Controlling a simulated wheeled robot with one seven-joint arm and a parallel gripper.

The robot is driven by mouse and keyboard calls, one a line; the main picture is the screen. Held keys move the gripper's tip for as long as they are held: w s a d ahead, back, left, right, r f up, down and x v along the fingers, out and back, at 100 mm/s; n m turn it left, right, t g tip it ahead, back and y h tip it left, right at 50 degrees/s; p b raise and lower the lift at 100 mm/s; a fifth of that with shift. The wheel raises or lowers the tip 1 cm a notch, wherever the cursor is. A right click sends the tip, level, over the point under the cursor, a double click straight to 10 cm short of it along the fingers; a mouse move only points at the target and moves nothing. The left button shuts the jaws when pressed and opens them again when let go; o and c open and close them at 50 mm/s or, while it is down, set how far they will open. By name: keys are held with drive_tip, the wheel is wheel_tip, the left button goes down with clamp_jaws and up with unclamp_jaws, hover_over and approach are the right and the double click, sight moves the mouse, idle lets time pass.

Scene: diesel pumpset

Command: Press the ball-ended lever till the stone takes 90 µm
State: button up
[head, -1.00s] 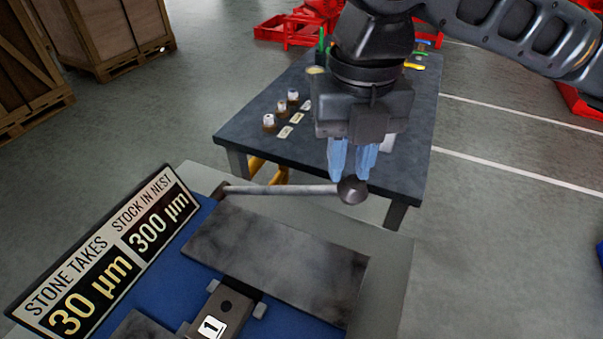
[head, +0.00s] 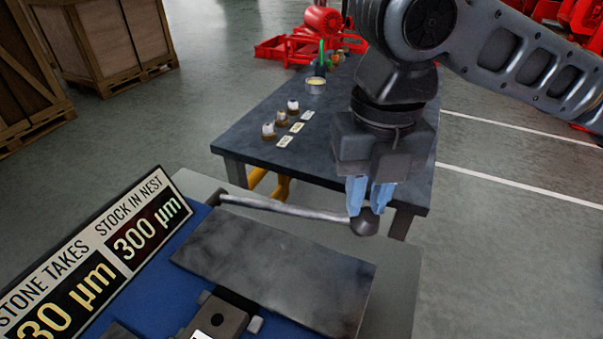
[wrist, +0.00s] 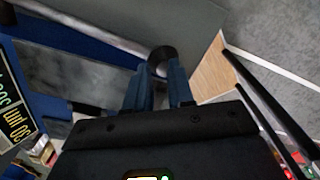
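The ball-ended lever (head: 290,209) is a grey rod running from the left to a dark ball (head: 364,222) at its right end. The rod tilts down towards the ball. My gripper (head: 366,207) points down with its two blue fingertips at the ball. The fingers stand a little apart; whether they clamp the ball or only touch its top is not clear. The wrist view shows the ball (wrist: 163,54) just beyond and between the fingertips. The display board (head: 100,262) reads "STONE TAKES 30 µm" and "STOCK IN NEST 300 µm".
A dark slab (head: 275,268) on the blue bed lies below the lever. A dark table (head: 250,135) behind holds several small pieces, labels and a round tin (head: 316,85). Wooden crates (head: 105,40) stand at the back left. Grey floor is open to the right.

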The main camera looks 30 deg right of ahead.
drive_tip(key=shift+f, duration=0.2)
drive_tip(key=shift+s+d+f+b, duration=0.1)
drive_tip(key=shift+f+b, duration=0.5)
drive_tip(key=shift+f, duration=0.05)
drive_tip(key=shift+s+d+f+b, duration=0.1)
drive_tip(key=shift+f+b, duration=0.45)
drive_tip(key=shift+f, duration=0.05)
wheel_tip(320, 180, up, 15)
drive_tip(key=w+a+p, duration=0.2)
drive_tip(key=p, duration=1)
drive_tip(key=shift+w+r+p, duration=0.2)
drive_tip(key=shift+w+p, duration=0.15)
drive_tip(key=shift+p, duration=0.05)
